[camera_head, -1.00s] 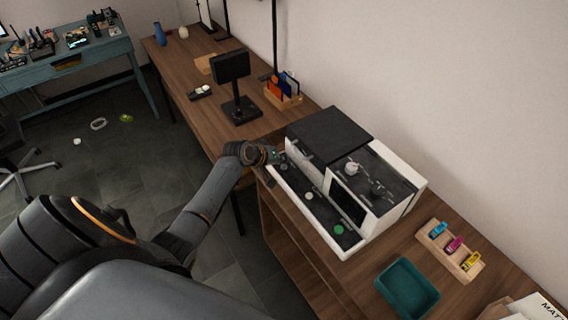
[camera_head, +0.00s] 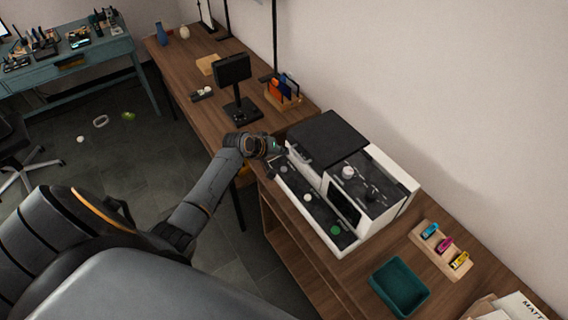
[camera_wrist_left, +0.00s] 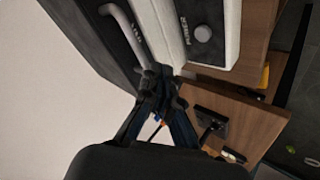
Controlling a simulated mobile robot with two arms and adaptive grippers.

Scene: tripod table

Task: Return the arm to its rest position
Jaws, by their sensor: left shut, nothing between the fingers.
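My left arm comes in from the left in the head view. The fingers are small and partly lost against the dark machine there. In the left wrist view the gripper (camera_wrist_left: 158,80) is shut with nothing seen between its fingers. There the machine (camera_wrist_left: 222,50) lies just beyond the fingertips, with a grey bar handle (camera_wrist_left: 128,32) and a round knob (camera_wrist_left: 202,33). I cannot tell whether the fingers touch it. My right gripper is in neither view.
A black stand with a screen (camera_head: 233,70) and a wooden card holder (camera_head: 283,98) are on the wooden desk behind. The floor (camera_head: 130,180) left of the desk is mostly clear.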

